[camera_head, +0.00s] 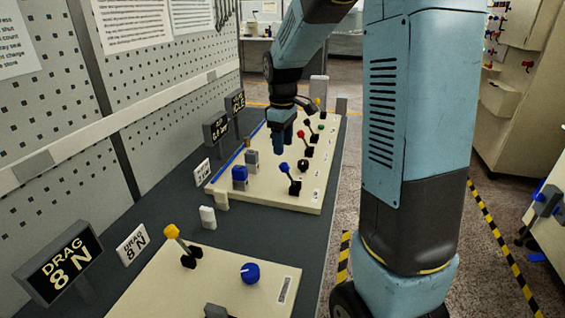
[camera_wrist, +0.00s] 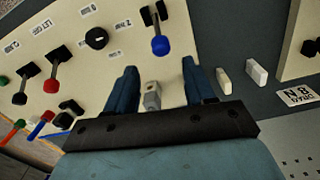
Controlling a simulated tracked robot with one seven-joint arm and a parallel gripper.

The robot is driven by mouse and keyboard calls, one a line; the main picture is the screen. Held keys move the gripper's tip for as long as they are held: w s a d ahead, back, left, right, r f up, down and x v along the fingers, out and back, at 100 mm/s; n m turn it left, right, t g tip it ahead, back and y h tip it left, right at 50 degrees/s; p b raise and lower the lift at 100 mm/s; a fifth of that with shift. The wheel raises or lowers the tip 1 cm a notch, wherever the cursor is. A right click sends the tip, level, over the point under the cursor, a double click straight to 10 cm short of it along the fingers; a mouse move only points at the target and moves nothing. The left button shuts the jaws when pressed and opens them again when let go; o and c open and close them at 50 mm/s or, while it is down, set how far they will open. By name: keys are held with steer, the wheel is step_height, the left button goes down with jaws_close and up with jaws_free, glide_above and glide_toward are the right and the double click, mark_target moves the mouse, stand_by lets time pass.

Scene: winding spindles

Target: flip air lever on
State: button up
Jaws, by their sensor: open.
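A cream panel (camera_head: 270,199) carries several levers and knobs. The nearest lever on it has a blue ball (camera_head: 284,166) on a short metal stem. In the wrist view the blue ball (camera_wrist: 160,46) shows just beyond my fingertips, roughly in line with the gap. My gripper (camera_head: 279,150) is open, pointing down above the panel, behind and slightly left of the blue ball in the head view. The open fingers also show in the wrist view (camera_wrist: 159,66), with a grey block (camera_wrist: 152,97) seen between them. The small labels are too unclear to tell which lever is the air lever.
A red-ball lever (camera_head: 300,134) and a black dial (camera_head: 303,165) stand nearby on the panel. A nearer panel (camera_head: 205,284) bears a yellow-ball lever (camera_head: 172,231) and a blue knob (camera_head: 250,272). A pegboard wall rises at left.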

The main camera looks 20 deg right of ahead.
mark_target(284, 167)
step_height(284, 167, down, 7)
steer(key=shift+f, duration=0.1)
stand_by(0.3)
steer(key=shift+c, duration=0.5)
jaws_close()
